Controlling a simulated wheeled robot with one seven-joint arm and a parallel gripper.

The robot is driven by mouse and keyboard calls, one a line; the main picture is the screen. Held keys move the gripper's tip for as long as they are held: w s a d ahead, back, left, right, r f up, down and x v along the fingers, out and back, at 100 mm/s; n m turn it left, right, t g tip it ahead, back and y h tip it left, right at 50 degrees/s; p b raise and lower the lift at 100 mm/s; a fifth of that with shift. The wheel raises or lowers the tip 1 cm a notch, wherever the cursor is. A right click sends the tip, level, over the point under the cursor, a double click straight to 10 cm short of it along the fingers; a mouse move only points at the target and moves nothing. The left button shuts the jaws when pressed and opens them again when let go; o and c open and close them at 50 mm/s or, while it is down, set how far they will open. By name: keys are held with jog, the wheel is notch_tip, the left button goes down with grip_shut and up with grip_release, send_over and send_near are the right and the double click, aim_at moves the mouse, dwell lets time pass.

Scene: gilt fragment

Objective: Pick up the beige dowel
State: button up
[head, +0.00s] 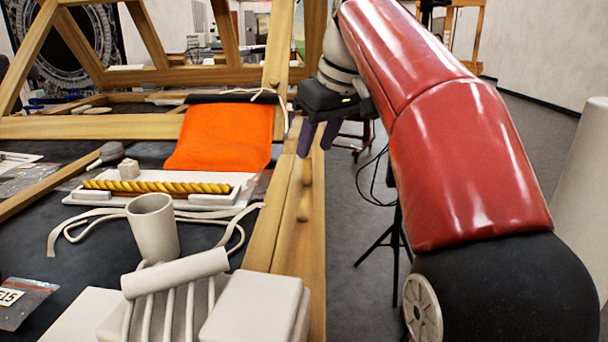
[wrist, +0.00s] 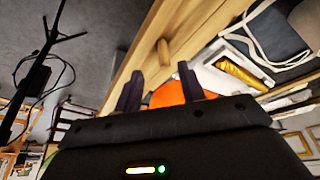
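A small light-brown wooden peg, which looks like the beige dowel (wrist: 163,52), is on the wooden beam in the wrist view. It appears just beyond the fingertips, roughly between them in the picture, and nothing is seen touching it. In the head view two peg-like shapes show on the beam, an upper one (head: 306,172) and a lower one (head: 303,206); I cannot tell which matches. My gripper (head: 315,148) is open and empty, with its dark purple fingers apart, above the beam's right side. Its fingers also show in the wrist view (wrist: 160,72).
The wooden frame beam (head: 262,240) borders a dark table surface. An orange cloth (head: 222,137), a white tray (head: 240,196) with a gold twisted rod (head: 155,187), a beige cup (head: 153,228) and an off-white cylinder (head: 175,272) lie left. A tripod (head: 394,235) stands on the floor.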

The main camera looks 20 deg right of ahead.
aim_at(307, 161)
jog(key=x, duration=0.3)
jog(key=b+x, duration=0.1)
jog(key=x, duration=0.1)
jog(key=shift+s+a, duration=0.15)
jog(key=shift+a, duration=0.15)
jog(key=shift+r, duration=0.1)
grip_shut()
